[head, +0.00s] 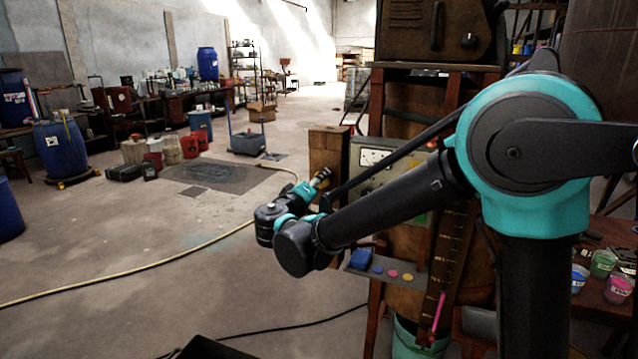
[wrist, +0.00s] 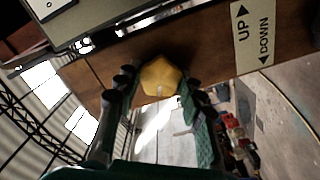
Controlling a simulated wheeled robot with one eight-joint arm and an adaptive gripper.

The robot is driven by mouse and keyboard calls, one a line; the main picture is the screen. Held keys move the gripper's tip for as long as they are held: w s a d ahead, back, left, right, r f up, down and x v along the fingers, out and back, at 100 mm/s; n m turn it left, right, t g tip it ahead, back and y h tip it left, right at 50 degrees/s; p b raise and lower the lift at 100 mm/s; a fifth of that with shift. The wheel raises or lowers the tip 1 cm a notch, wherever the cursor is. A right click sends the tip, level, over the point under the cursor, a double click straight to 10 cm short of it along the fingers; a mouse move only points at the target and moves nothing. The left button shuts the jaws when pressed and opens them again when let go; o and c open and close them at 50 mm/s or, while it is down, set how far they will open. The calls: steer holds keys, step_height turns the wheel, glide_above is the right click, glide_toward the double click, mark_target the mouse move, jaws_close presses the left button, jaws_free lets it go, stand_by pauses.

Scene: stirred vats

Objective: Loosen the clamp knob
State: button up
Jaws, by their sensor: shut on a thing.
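The clamp knob is a yellow, lobed knob (wrist: 160,77) on the brown wooden post (wrist: 215,55) in the wrist view. My gripper (wrist: 155,90) has its dark fingers on both sides of the knob and is shut on it. In the head view my gripper (head: 318,181) is at the front of the wooden post (head: 328,152); the knob is mostly hidden there. A pale label reading UP and DOWN with arrows (wrist: 253,38) is on the post beside the knob.
A grey panel with a gauge (head: 372,157) stands right beside the post. A small shelf (head: 388,272) with a blue block and coloured discs juts out below my arm. A yellow hose (head: 130,272) crosses the floor, and open floor lies to the left.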

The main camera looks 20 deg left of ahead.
steer(key=n, duration=1)
steer(key=shift+f+n, duration=0.1)
steer(key=shift+n, duration=0.2)
stand_by(0.4)
steer(key=o, duration=1.2)
steer(key=shift+c, duration=0.2)
steer(key=s, duration=1.2)
steer(key=shift+a, duration=0.45)
